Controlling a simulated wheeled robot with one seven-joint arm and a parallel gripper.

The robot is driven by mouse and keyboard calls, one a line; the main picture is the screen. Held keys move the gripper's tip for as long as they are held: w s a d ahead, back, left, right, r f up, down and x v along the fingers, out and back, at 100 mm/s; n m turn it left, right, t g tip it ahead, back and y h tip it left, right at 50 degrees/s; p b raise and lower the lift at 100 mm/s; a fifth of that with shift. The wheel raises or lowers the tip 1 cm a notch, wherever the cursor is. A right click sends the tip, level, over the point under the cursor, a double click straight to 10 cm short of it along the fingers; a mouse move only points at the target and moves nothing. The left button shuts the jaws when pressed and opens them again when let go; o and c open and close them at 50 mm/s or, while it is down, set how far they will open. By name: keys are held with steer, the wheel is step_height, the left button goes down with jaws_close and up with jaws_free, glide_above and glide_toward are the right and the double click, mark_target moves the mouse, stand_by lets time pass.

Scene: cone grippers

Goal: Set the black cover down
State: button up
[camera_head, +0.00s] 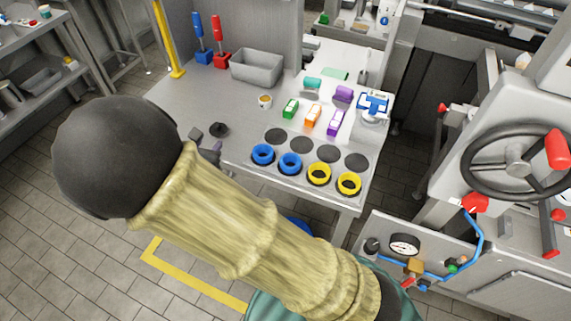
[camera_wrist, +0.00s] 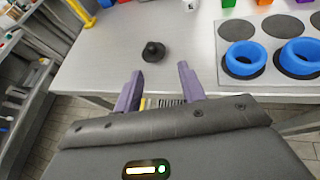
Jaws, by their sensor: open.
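The black cover (camera_head: 219,129) is a small dark disc with a knob on top. It rests upright on the metal table (camera_head: 185,92) near the left front edge, and it also shows in the wrist view (camera_wrist: 153,51). My gripper (camera_wrist: 158,80) has two purple fingers, spread apart with nothing between them. In the wrist view the cover lies just beyond the fingertips, clear of both. In the head view my arm hides most of the gripper (camera_head: 205,143), which is just below and left of the cover.
A grey mat with dark round spots carries blue rings (camera_head: 263,154) and yellow rings (camera_head: 319,174) right of the cover. Green, orange and purple blocks (camera_head: 313,117), a small cup (camera_head: 264,101) and a grey bin (camera_head: 257,68) stand behind. The table around the cover is clear.

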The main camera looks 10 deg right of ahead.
steer(key=s+d+m+g, duration=0.1)
steer(key=d+m, duration=0.1)
steer(key=d, duration=0.1)
steer(key=s+d+f+m+g+h, duration=0.1)
steer(key=d+m+g, duration=0.1)
steer(key=d, duration=0.2)
steer(key=s+d+m+g+h, duration=0.1)
steer(key=d+m, duration=0.2)
steer(key=d, duration=0.1)
steer(key=shift+f+g, duration=0.15)
steer(key=shift+g, duration=0.25)
steer(key=s+d+m+g, duration=0.2)
steer(key=d+m, duration=0.1)
steer(key=s+d+m, duration=0.1)
steer(key=shift+s+d+f+m+g, duration=0.15)
steer(key=shift+d+f+m+g, duration=0.1)
steer(key=shift+f+m+g, duration=0.15)
steer(key=s+d+r+m+g+y, duration=0.1)
steer(key=s+d+m+y, duration=0.2)
steer(key=m, duration=0.6)
steer(key=s+d+r+m+g+y, duration=0.1)
steer(key=s+d+r+m+y, duration=0.1)
steer(key=s+m, duration=0.4)
steer(key=m+y, duration=0.1)
steer(key=m, duration=0.2)
steer(key=shift+s+d+r+m+y, duration=0.15)
steer(key=shift+s+d+m+y, duration=0.05)
steer(key=shift+d+m+y, duration=0.2)
